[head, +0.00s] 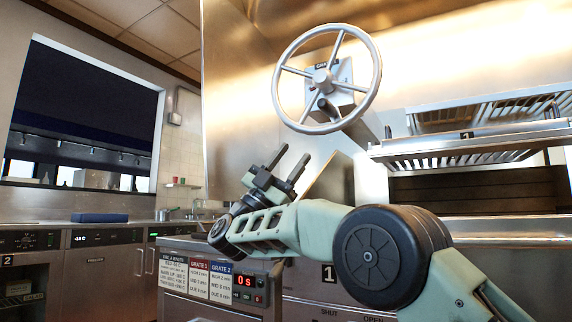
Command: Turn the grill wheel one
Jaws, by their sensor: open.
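The grill wheel (372,92) is a large silver spoked handwheel at the upper middle of the head view, mounted on a grey bracket at the metal wall. A dark knob shows near its lower spokes. My gripper (289,160) is open and empty, its two dark fingers pointing up. In the picture it is below and left of the wheel, apart from it. The label behind the wheel's hub is partly hidden by the spokes.
A grill grate (460,148) marked 1 is right of the wheel. A control panel (243,284) with a red display reading 0 s stands below my arm. Counters (100,262) line the left. The space between gripper and wheel looks clear.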

